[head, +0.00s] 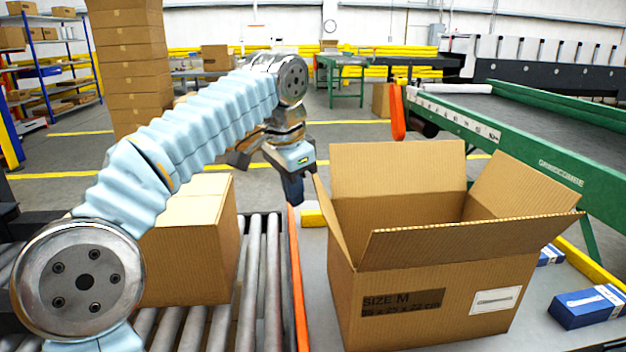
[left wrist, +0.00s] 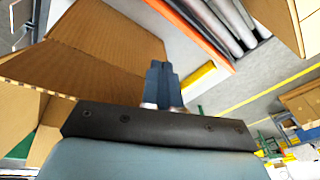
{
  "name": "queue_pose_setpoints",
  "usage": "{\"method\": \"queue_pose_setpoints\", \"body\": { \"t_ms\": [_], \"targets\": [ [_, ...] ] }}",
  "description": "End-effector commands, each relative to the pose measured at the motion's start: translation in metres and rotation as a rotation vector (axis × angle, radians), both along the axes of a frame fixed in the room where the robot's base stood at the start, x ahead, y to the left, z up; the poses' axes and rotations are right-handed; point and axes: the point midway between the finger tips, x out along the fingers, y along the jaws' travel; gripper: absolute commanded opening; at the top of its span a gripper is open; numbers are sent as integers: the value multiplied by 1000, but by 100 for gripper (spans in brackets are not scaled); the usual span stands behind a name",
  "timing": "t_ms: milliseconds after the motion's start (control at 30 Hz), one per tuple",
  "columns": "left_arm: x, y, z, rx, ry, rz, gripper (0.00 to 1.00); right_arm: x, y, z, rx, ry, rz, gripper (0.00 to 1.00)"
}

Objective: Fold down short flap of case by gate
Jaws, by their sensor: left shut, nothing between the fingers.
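An open brown case (head: 400,305) marked SIZE M stands on a grey surface at the right. Its back flap (head: 398,168) stands up, its right short flap (head: 525,185) slants up and outward, and its front flap (head: 470,238) is raised. The left short flap (head: 328,215) stands up, seen nearly edge-on. My left gripper (head: 293,198) points down just outside this flap, shut and empty; whether it touches the cardboard is unclear. In the left wrist view the shut fingers (left wrist: 163,78) show beside the case's cardboard (left wrist: 105,38). My right gripper is not in view.
A roller conveyor (head: 255,290) with another brown carton (head: 190,250) lies left of the case, bordered by an orange rail (head: 298,290). Blue boxes (head: 588,306) lie to the right. A green-framed machine (head: 530,150) with an orange part (head: 397,112) stands behind.

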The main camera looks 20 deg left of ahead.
Motion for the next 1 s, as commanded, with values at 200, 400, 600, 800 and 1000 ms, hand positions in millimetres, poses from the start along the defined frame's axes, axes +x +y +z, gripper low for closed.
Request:
{"method": "queue_pose_setpoints", "body": {
  "t_ms": [200,400,600,800,1000],
  "targets": [
    [12,-20,4,0,3,-4,0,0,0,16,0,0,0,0],
    [26,-44,3,1,1,-4,0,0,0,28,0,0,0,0],
    [37,-62,-1,0,1,-2,0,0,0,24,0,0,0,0],
    [39,-64,0,0,0,0,0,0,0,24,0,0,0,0],
    [40,-66,0,0,0,-1,0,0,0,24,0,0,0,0]
  ]
}}
